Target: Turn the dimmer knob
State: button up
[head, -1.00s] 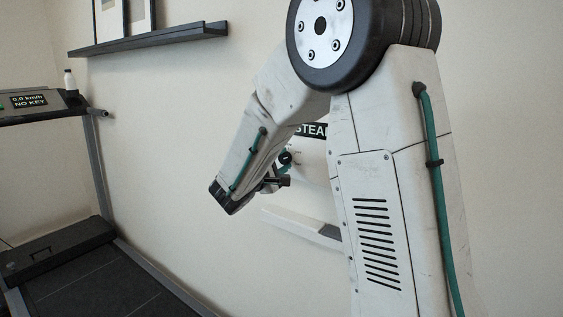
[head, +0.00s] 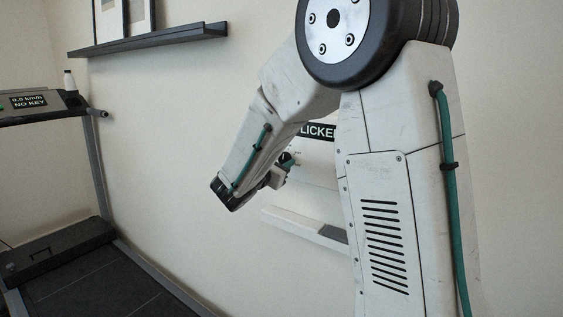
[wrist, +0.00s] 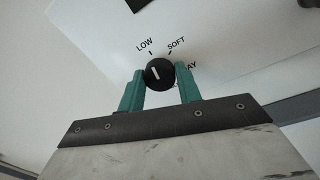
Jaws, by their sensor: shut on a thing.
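The dimmer knob (wrist: 161,73) is a round black knob with a white line on a pale panel (wrist: 225,38). In the wrist view its line points up and slightly left, roughly toward the LOW tick. The printed words LOW and SOFT show above it, and a partly hidden word ending in AY is at its right. My gripper (wrist: 160,76) has one teal finger on each side of the knob and is shut on it. In the head view my gripper (head: 287,161) is at the wall, and my arm hides part of the panel.
A dark sign (head: 318,131) reading "LICKE", cut off by my arm, is above the gripper. A pale ledge (head: 300,226) is below it. A black picture shelf (head: 150,41) is upper left. A treadmill (head: 75,250) stands at the left.

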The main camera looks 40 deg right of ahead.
jog(key=shift+n, duration=1)
jog(key=o, duration=1)
jog(key=shift+a, duration=0.15)
jog(key=v, duration=0.7)
jog(key=shift+a, duration=0.3)
jog(key=shift+s, duration=0.15)
